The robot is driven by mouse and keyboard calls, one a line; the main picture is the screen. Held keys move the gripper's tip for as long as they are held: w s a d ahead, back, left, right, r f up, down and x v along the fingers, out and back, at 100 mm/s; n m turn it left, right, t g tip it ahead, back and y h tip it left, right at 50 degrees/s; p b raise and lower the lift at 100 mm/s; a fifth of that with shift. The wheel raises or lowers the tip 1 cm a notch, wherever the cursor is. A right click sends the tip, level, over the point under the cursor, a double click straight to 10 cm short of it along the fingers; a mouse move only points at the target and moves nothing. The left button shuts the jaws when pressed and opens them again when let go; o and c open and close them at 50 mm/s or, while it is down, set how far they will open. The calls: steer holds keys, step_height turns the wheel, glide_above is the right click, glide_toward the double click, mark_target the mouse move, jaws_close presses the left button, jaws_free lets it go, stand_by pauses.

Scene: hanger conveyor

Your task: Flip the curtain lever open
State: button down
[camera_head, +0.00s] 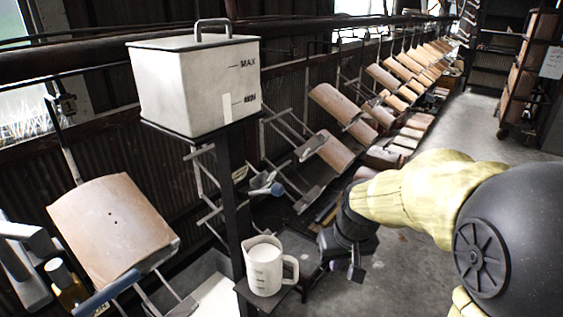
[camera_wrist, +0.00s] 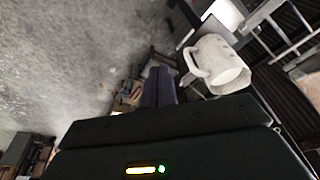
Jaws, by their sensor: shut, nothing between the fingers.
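A blue-ended fitting (camera_head: 277,189) sticks out on the right of the dark post under the white tank (camera_head: 190,95); it may be the curtain lever, but I cannot tell for sure. My gripper (camera_head: 355,268) hangs low, right of the post and apart from that fitting. In the wrist view its fingers (camera_wrist: 159,87) are together, with nothing between them. A white jug (camera_head: 262,270) with a handle stands on a small dark shelf left of my gripper. It also shows in the wrist view (camera_wrist: 218,64). No lever is clear in the wrist view.
Hanging tan panels (camera_head: 113,225) on metal frames run along the wall into the distance. A dark rack (camera_head: 525,75) stands at the far right. The grey floor (camera_head: 450,125) between is clear. The tank has MAX and MIN marks and a top handle.

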steer(key=w+a+r+n+y+p, duration=0.1)
steer(key=w+a+r+n, duration=0.1)
steer(key=r, duration=0.8)
steer(key=w+a+r+n+y+p, duration=0.2)
steer(key=w+a+r+n, duration=0.1)
steer(key=r, duration=0.7)
steer(key=w+a+r+n+y+p, duration=0.1)
steer(key=w+a+r+n+p, duration=0.1)
steer(key=r, duration=0.8)
steer(key=w+a, duration=0.1)
steer(key=w, duration=0.1)
steer(key=shift+w+a+n+g, duration=0.15)
steer(key=shift+w+n+g, duration=0.15)
steer(key=shift+f, duration=0.15)
steer(key=p+x, duration=0.1)
steer(key=x, duration=0.3)
steer(key=s+x, duration=0.1)
steer(key=x, duration=0.3)
steer(key=d+p+x, duration=0.1)
steer(key=x, duration=0.3)
steer(key=shift+s+f+p, duration=0.15)
steer(key=shift+f+p, duration=0.1)
steer(key=shift+p, duration=0.1)
steer(key=shift+s+f, duration=0.2)
steer(key=shift+f, duration=0.4)
steer(key=shift+f, duration=0.15)
